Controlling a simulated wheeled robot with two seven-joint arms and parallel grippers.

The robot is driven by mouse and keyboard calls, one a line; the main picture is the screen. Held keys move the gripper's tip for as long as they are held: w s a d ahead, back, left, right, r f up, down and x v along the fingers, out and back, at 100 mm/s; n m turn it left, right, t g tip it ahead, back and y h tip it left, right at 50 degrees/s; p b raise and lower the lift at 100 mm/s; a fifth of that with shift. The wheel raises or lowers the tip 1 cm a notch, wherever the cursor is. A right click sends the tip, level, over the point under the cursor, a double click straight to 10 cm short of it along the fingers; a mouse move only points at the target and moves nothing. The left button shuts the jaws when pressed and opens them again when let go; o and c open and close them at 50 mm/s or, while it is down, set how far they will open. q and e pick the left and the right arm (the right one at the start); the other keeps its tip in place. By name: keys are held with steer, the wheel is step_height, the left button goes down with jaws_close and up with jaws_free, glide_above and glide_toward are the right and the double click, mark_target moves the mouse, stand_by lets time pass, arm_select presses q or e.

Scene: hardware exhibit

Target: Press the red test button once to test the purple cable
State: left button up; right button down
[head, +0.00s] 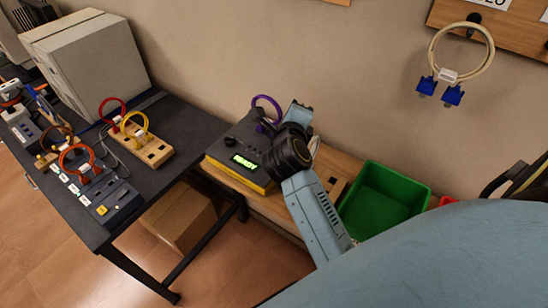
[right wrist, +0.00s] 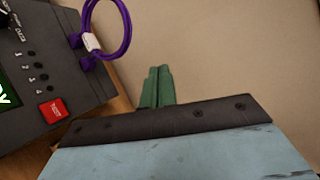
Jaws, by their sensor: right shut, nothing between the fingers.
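The dark tester box (head: 226,150) with a lit green display stands on the wooden bench by the wall. The purple cable (head: 265,105) loops up from its back; in the right wrist view the purple cable (right wrist: 126,30) is plugged into the box with a white tag. The red test button (right wrist: 53,110) shows on the box in the right wrist view; in the head view my arm hides it. My right gripper (right wrist: 157,76) has its green fingers together and empty, to the right of the button and apart from it. My left gripper is out of view.
A green bin (head: 385,200) stands on the bench right of my right arm. A dark table (head: 165,180) at left carries wooden blocks with red and yellow cables and another device. A beige cable (head: 432,48) with blue connectors hangs on the wall.

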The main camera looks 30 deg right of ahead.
steer(key=a+f+m+g+y, duration=0.1)
steer(key=a+f+g+y, duration=0.1)
steer(key=a+y, duration=0.3)
steer(key=shift+s+a+f+m+g+y+p, duration=0.2)
steer(key=shift+a+f+m+g+y+p, duration=0.2)
steer(key=shift+g, duration=0.4)
step_height(320, 180, down, 8)
steer(key=b, duration=0.7)
steer(key=shift+d+r, duration=0.1)
steer(key=shift+r, duration=0.15)
steer(key=shift+f+b, duration=0.6)
steer(key=shift+f, duration=0.1)
stand_by(0.5)
steer(key=shift+f, duration=0.4)
